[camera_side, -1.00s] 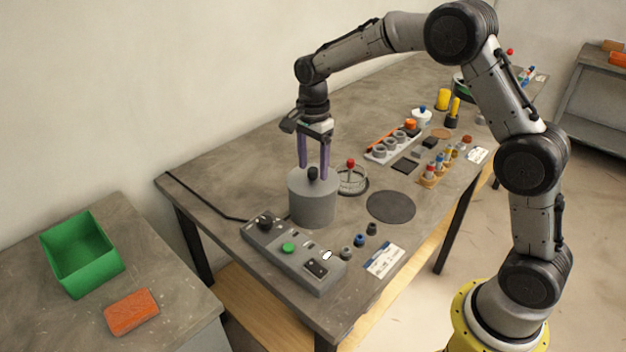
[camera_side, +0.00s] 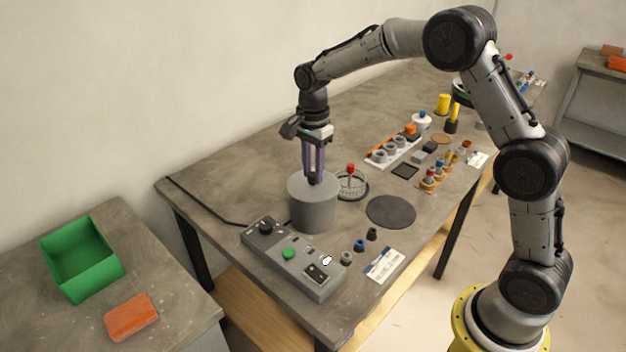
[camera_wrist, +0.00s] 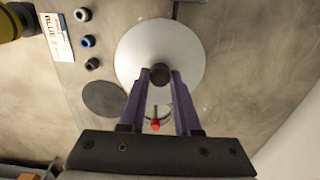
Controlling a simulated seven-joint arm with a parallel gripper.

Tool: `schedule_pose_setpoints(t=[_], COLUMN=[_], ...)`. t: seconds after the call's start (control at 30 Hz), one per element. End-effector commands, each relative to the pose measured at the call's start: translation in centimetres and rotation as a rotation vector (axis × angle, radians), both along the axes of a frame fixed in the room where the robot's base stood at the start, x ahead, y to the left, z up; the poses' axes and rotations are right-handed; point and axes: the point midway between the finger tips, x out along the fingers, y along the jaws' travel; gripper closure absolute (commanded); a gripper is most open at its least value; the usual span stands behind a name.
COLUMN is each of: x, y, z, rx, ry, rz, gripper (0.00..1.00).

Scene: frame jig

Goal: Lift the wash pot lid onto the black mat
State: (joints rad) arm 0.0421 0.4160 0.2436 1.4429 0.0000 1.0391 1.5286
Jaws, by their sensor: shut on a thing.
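The wash pot (camera_side: 313,210) is a grey cylinder on the table behind the control box. Its lid (camera_side: 298,183) sits flat on top; in the wrist view the lid (camera_wrist: 130,55) is a pale disc with a dark round knob (camera_wrist: 160,73). My gripper (camera_side: 314,178) points straight down over the lid, and its purple fingers are shut on the knob. It also shows in the wrist view (camera_wrist: 160,72). The fingers hide most of the knob in the side view. The black mat (camera_side: 391,211) is a flat dark disc to the right of the pot, bare; it also shows in the wrist view (camera_wrist: 104,98).
The control box (camera_side: 290,257) with a green button lies in front. Small dark and blue pieces (camera_side: 360,245) and a label card (camera_side: 384,265) lie nearby. Racks of parts stand farther back.

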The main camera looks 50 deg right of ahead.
Motion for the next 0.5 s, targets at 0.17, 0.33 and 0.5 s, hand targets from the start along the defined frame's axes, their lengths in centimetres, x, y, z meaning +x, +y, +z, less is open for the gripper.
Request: schedule_pose_setpoints(t=[0.17, 0.33, 0.5], x=[0.1, 0.1, -1.5], y=[0.0, 0.0, 0.1], z=[0.5, 2.2, 5.1], rx=[0.0, 0.0, 0.0], ry=[-0.002, -0.006, -0.006], rz=[0.0, 0.0, 0.0], gripper=[1.0, 1.0, 1.0])
